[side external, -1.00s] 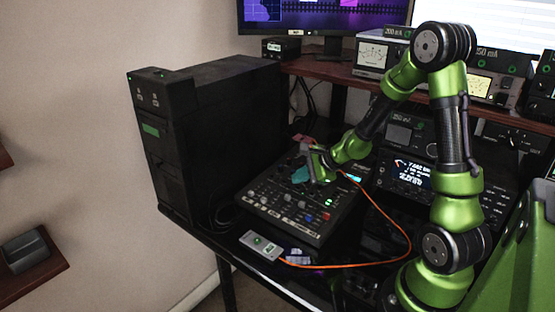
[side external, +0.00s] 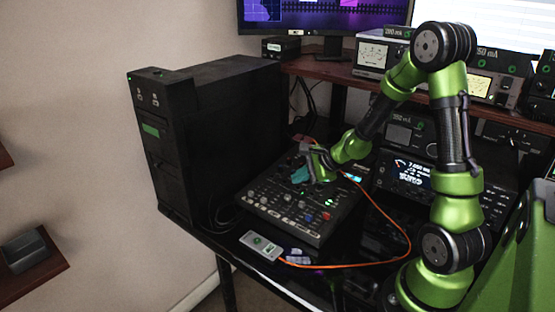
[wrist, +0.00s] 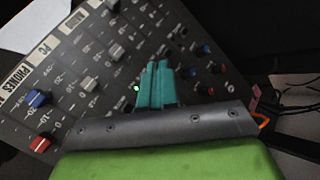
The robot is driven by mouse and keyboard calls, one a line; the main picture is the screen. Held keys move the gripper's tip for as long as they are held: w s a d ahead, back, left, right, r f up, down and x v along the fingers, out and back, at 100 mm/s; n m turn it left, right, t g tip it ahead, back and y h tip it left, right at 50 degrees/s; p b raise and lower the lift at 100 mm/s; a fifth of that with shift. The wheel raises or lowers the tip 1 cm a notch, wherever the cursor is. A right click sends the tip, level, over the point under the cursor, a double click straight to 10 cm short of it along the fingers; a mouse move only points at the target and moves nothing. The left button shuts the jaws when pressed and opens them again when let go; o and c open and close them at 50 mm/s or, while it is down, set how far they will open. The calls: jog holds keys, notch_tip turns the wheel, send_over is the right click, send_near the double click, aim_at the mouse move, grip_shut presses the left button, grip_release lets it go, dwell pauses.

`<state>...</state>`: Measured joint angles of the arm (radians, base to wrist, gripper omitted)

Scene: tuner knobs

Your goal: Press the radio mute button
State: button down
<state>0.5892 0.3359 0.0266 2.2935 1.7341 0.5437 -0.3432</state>
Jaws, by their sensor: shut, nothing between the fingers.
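The black mixer panel (side external: 262,208) lies on the desk and fills much of the wrist view (wrist: 62,72). It has faders, knobs and small buttons. White channel labels read PHONES (wrist: 15,85) and PC (wrist: 45,48), and a third label (wrist: 75,20) is hard to read. My gripper (wrist: 158,66) is shut and empty, its teal fingers over the panel; it also shows in the side view (side external: 300,174). A small green light (wrist: 137,88) glows just left of the fingers. I cannot tell which button is the radio mute, or whether the fingertips touch the panel.
A radio with a lit display (side external: 410,173) stands right of the mixer. A black computer tower (side external: 215,135) stands at its left. A small grey box (side external: 261,245) and an orange cable (side external: 405,235) lie in front. Blue (wrist: 40,98) and red knobs rise from the panel.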

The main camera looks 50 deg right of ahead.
aim_at(298, 193)
dwell(0.5)
jog(key=shift+f, duration=0.45)
jog(key=shift+d+f, duration=0.1)
jog(key=shift+f, duration=0.25)
dwell(0.4)
jog(key=shift+r, duration=0.1)
jog(key=shift+r, duration=0.75)
notch_tip(298, 193, up, 6)
jog(key=shift+a, duration=0.4)
dwell(0.3)
